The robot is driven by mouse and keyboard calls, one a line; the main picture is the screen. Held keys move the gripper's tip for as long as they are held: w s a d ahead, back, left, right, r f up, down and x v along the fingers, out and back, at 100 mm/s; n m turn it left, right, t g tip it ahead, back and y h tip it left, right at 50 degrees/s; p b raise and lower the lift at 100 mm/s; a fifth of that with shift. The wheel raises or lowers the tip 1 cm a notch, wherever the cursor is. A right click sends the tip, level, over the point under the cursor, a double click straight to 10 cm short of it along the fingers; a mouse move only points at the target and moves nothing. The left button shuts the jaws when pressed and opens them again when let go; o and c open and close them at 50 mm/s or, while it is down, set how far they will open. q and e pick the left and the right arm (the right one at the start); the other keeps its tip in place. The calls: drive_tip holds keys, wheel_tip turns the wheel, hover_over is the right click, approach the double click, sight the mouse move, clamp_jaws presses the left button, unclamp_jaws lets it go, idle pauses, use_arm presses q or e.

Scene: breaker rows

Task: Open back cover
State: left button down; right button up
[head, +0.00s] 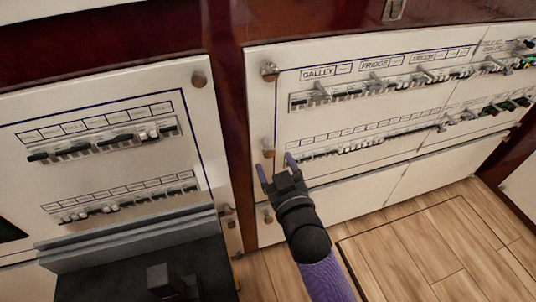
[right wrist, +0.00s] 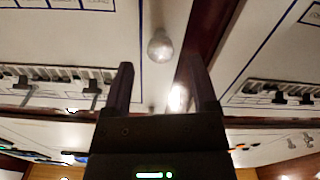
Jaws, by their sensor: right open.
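The right breaker panel (head: 262,112) is a cream board with two rows of switches and labels such as GALLEY and FRIDGE. Round knobs sit along its left edge: an upper knob (head: 269,71), a middle knob (head: 268,153) and a lower knob (head: 267,216). My right gripper (head: 275,164) is open and empty, in front of this panel's lower left part, close to the middle knob. In the right wrist view, a round metallic knob (right wrist: 160,46) shows beyond the gap between the open fingers (right wrist: 161,78). I cannot tell whether a finger touches the panel. My left gripper is out of view.
A second cream breaker panel (head: 90,100) stands at the left, with a knob (head: 198,79) at its upper right corner. Dark red wood (head: 228,110) separates the panels. A plain cream lower panel (head: 435,175) lies below the right switches. The wooden floor (head: 420,250) is clear.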

sight(271, 155)
drive_tip(key=x, duration=0.1)
drive_tip(key=b+x, duration=0.2)
drive_tip(key=x, duration=0.1)
drive_tip(key=shift+f, duration=0.3)
drive_tip(key=shift+w+a+r, duration=0.1)
drive_tip(key=shift+w+r, duration=0.1)
drive_tip(key=shift+c, duration=1.4)
drive_tip(key=c, duration=0.7)
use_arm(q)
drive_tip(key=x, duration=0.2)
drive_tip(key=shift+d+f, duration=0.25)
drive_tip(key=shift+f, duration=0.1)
use_arm(e)
clamp_jaws()
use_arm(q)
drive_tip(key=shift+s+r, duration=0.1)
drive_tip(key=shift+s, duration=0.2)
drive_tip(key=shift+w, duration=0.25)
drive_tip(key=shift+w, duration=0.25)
